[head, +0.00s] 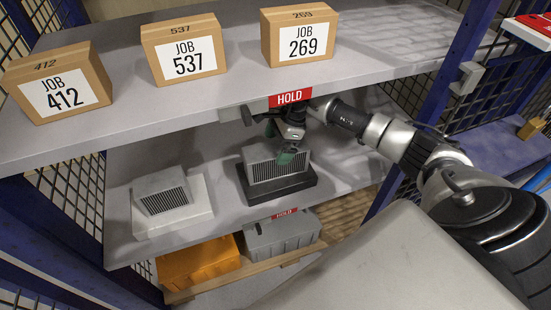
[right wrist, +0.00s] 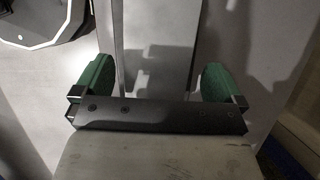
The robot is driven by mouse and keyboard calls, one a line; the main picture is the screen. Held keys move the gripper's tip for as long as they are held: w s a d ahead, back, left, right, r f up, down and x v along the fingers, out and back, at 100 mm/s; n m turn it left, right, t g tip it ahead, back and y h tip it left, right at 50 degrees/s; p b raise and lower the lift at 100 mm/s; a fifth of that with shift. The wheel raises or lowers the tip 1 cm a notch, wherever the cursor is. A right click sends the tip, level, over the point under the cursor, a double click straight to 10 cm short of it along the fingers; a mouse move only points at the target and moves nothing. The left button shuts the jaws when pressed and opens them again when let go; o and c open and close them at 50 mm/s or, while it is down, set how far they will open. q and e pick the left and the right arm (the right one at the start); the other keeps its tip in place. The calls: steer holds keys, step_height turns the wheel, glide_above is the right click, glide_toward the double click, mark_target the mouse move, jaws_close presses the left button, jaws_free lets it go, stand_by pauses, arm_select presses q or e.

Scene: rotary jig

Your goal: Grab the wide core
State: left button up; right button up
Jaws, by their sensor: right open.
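Two grey finned cores sit on the middle shelf. The wide core (head: 262,168) appears to be the one on the black base (head: 292,189). The other core (head: 165,203) is on a white base (head: 200,219) to its left and looks narrower. My right gripper (head: 284,144) is at the wide core's top, its green fingers apart, one in front of the core. In the right wrist view the open fingers (right wrist: 156,88) stand on both sides of a grey block with a dark patch (right wrist: 165,62). Whether they touch it, I cannot tell. My left gripper is not in view.
The upper shelf (head: 200,98) overhangs close above, with a red HOLD label (head: 290,98) on its edge and JOB boxes (head: 186,50) on top. An orange bin (head: 198,262) and a grey bin (head: 284,237) stand below. Blue posts and mesh flank the rack.

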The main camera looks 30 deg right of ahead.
steer(key=x, duration=0.3)
steer(key=shift+s+a+f, duration=0.1)
steer(key=shift+a+f, duration=0.05)
steer(key=shift+f, duration=0.2)
steer(key=c, duration=1.6)
steer(key=shift+r, duration=0.15)
steer(key=shift+c, duration=0.5)
steer(key=shift+r, duration=0.15)
